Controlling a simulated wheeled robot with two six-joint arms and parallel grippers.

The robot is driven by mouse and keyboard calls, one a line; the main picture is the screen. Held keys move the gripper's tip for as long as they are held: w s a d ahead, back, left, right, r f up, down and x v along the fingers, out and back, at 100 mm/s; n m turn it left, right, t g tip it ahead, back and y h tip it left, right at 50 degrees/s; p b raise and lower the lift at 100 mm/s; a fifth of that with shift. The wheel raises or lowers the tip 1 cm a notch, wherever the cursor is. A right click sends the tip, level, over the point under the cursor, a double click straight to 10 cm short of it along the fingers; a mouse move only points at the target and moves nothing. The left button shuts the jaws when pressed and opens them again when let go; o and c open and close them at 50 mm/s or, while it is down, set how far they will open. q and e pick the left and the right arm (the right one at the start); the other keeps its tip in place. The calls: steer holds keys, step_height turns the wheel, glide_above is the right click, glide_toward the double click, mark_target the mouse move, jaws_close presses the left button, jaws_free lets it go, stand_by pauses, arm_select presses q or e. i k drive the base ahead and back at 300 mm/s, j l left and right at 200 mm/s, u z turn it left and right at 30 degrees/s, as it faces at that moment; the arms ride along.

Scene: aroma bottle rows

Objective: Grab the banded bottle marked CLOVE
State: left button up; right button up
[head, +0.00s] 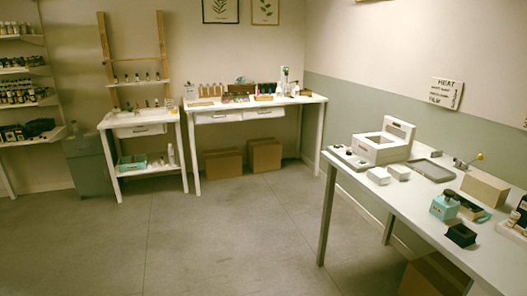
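No bottle with a readable CLOVE mark shows; labels are too small to read at this distance. A row of small dark bottles (138,77) stands on the upper shelf of a wooden ladder rack against the back wall. More small bottles (210,90) stand in a row on the white back table (255,104). Many dark bottles (18,96) fill the wall shelves at the far left. I cannot tell which of them are banded. Neither of my grippers is in view.
A long white table (432,208) at the right holds a white box machine (380,149), a grey tray (430,170), a teal jar (444,207) and a cardboard box (484,188). Cartons (264,155) sit under the back table. The middle floor (215,235) is clear.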

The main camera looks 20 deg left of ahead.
mark_target(32, 93)
steer(key=i+j+u, duration=0.65)
steer(key=i, duration=0.25)
steer(key=i+j+u, duration=0.3)
steer(key=i, duration=0.15)
steer(key=i+u, duration=0.3)
steer(key=i, duration=0.2)
steer(key=i+j+u, duration=0.15)
steer(key=i+u, duration=0.2)
steer(key=i, duration=0.15)
steer(key=i+u, duration=0.35)
steer(key=i, duration=0.15)
steer(key=i+l+u, duration=0.2)
steer(key=i+u, duration=0.15)
steer(key=i, duration=0.15)
steer(key=i+l+u, duration=0.3)
steer(key=i, duration=0.2)
